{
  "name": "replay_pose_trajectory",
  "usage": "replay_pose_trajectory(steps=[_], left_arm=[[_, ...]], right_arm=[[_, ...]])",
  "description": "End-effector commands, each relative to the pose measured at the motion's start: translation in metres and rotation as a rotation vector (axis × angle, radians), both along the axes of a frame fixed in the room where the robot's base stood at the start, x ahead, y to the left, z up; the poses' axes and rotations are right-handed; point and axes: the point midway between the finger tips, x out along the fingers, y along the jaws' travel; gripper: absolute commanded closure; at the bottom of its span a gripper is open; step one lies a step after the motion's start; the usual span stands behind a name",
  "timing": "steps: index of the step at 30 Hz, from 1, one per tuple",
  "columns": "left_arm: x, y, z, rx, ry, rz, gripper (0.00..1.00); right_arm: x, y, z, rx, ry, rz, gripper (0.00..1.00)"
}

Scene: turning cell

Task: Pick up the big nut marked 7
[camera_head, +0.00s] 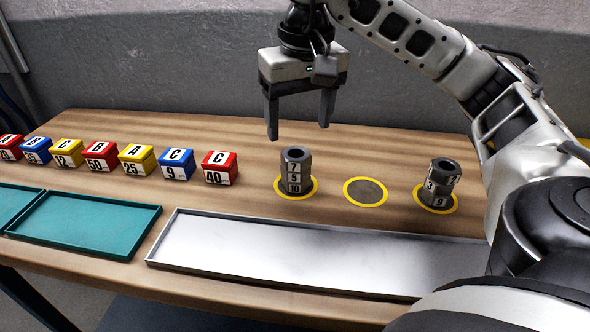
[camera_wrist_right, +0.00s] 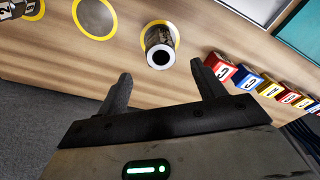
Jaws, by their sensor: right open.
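The big nut marked 7 (camera_head: 294,167) is a dark grey hex nut with a white label. It sits on top of an upright stack, over nuts marked 5 and 10, on the left yellow-ringed spot. In the right wrist view its open top (camera_wrist_right: 151,47) faces the camera, beyond the fingertips. My right gripper (camera_head: 298,132) is open and empty, pointing down, and appears above and behind the stack; its fingers also show in the right wrist view (camera_wrist_right: 161,70). The fingers do not touch the nut. My left gripper is not in view.
A second nut stack (camera_head: 437,184) stands on the right yellow ring. The middle ring (camera_head: 365,192) is empty. Several lettered, numbered blocks (camera_head: 220,169) stand in a row at left. A bare metal tray (camera_head: 310,255) and teal trays (camera_head: 85,224) lie in front.

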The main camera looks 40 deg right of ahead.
Motion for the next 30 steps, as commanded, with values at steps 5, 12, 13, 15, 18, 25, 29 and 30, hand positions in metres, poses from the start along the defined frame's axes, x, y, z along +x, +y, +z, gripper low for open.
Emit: replay_pose_trajectory(steps=[5, 12, 13, 15, 18, 25, 29, 30], left_arm=[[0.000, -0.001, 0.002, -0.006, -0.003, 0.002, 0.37], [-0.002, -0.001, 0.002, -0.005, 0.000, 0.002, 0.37], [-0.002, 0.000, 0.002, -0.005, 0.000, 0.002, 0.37], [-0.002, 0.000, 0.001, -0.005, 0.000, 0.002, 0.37], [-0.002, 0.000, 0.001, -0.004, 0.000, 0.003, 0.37], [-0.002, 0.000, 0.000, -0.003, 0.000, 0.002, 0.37], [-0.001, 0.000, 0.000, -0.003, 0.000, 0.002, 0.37], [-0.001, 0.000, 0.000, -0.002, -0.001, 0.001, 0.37]], right_arm=[[0.001, -0.001, -0.012, -0.001, -0.002, 0.000, 0.32], [0.005, -0.002, -0.042, -0.001, 0.003, 0.000, 0.32], [0.006, -0.002, -0.046, -0.001, 0.001, 0.000, 0.32], [0.007, -0.002, -0.055, -0.001, 0.000, -0.001, 0.32], [0.008, -0.002, -0.062, 0.001, -0.001, 0.000, 0.32], [0.008, -0.002, -0.063, 0.000, -0.002, 0.000, 0.32], [0.008, -0.002, -0.063, 0.000, -0.002, 0.000, 0.68], [0.008, -0.002, -0.062, 0.000, -0.002, 0.000, 0.79]])
